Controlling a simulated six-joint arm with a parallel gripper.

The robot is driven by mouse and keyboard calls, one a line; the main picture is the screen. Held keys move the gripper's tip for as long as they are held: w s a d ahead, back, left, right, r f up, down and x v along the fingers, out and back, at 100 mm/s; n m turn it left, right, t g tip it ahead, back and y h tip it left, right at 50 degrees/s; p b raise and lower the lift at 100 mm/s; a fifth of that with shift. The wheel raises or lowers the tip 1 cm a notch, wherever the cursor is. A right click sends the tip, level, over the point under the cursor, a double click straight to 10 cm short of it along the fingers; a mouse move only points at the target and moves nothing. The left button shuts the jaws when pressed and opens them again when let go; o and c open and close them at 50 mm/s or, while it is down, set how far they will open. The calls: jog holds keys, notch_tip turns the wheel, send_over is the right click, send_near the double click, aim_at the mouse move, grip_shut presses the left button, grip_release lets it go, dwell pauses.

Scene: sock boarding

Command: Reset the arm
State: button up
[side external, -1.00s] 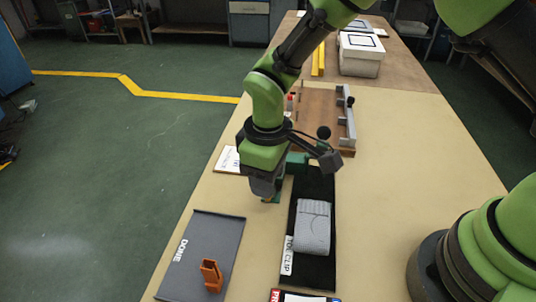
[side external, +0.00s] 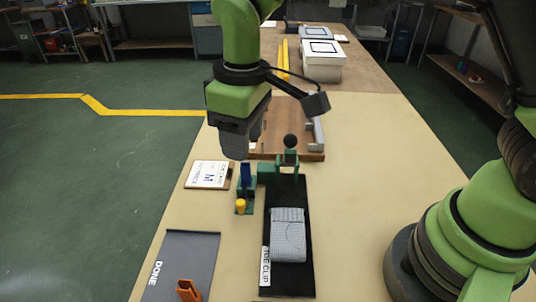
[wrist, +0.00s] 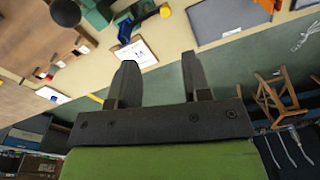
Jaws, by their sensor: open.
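My gripper (side external: 236,152) is raised above the table in the side view, over the area behind the white card. In the wrist view my gripper (wrist: 158,62) has its two fingers apart with nothing between them. A grey folded sock (side external: 288,237) lies on a black board (side external: 290,284) labelled "TOE CLIP", apart from my gripper. A green clamp with a dark ball knob (side external: 290,142) stands at the board's far end. Beside it is a green holder with a blue part (side external: 246,175) and a yellow knob (side external: 240,206).
A white card marked M (side external: 208,175) lies left of the holder. A grey mat marked "DONE" (side external: 190,250) is at front left, with an orange clip (side external: 188,291) on it. A wooden fixture (side external: 302,155) and a white box (side external: 322,65) stand farther back. The table's right side is clear.

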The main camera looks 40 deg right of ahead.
jog(key=s+d+r+m+t, duration=0.3)
jog(key=s+d+r+m, duration=0.2)
jog(key=s, duration=0.3)
jog(key=s+d+r+m+t+y, duration=0.1)
jog(key=s+d+r+m+t, duration=0.2)
jog(key=s+d+r, duration=0.4)
jog(key=shift+s+r+m+t+y, duration=0.3)
jog(key=shift+s+r+m+t, duration=0.1)
jog(key=shift+s+r+m, duration=0.35)
